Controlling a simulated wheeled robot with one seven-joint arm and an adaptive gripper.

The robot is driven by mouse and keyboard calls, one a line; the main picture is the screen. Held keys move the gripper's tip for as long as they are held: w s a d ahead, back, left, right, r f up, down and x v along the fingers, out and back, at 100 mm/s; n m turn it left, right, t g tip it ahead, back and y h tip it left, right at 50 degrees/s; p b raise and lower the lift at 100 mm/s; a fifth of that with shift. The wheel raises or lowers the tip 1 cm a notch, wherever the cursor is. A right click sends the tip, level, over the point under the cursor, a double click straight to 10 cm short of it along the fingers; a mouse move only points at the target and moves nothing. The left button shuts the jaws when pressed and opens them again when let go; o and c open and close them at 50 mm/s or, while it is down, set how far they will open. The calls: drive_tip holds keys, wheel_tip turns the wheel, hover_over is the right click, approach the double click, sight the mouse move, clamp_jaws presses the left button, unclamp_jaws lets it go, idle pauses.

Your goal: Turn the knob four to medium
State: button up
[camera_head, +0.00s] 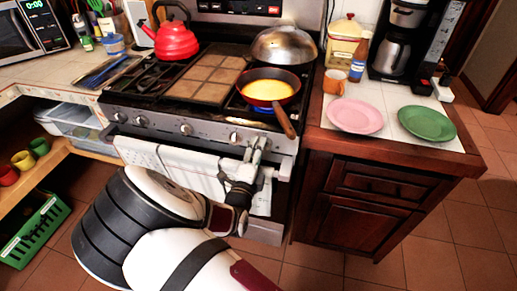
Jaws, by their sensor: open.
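The stove's front panel (165,126) carries a row of silver knobs, among them one at the left (141,121), one near the middle (186,129) and one further right (234,137). No numbers or settings on them are legible. My gripper (257,146) is at the right part of this panel, pointing up toward it with its fingers apart. It is just right of the rightmost clearly seen knob. Whether it touches a knob, and whether another knob is hidden behind its fingers, I cannot tell. A blue flame (262,111) shows under the frying pan (270,88) at the front right.
The pan's brown handle (284,124) sticks out over the front edge, close above my gripper. A white towel (180,168) hangs on the oven handle below. A red kettle (174,38) and a domed lid (284,45) stand at the back. Plates (355,116) lie on the right counter.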

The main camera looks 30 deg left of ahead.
drive_tip(key=v, duration=0.5)
drive_tip(key=shift+s+d, duration=0.1)
drive_tip(key=shift+s, duration=0.2)
drive_tip(key=w+d+r+m+g+h, duration=0.35)
drive_tip(key=d+r+m+h, duration=0.3)
drive_tip(key=d+m, duration=0.55)
drive_tip(key=w+d+r+m+g+h, duration=0.35)
drive_tip(key=d+r+m+h, duration=0.25)
drive_tip(key=d+r+m, duration=0.5)
drive_tip(key=s+d+r+m+g, duration=0.15)
drive_tip(key=d+m+g, duration=0.25)
drive_tip(key=d+m, duration=0.65)
drive_tip(key=s+d+r+m+g+y, duration=0.3)
drive_tip(key=s+d+r+m+g, duration=0.15)
drive_tip(key=s+d+m, duration=0.65)
drive_tip(key=s+r+m+t+y+p, duration=0.1)
drive_tip(key=s+r+m+y, duration=0.1)
drive_tip(key=s+r+m, duration=0.2)
drive_tip(key=s+d+r+m+t+y+p, duration=0.1)
drive_tip(key=s+r+m+y+p, duration=0.1)
drive_tip(key=s+m, duration=0.6)
drive_tip(key=shift+s+d+r+y, duration=0.3)
drive_tip(key=shift+s+r+y, duration=0.65)
drive_tip(key=shift+s, duration=0.85)
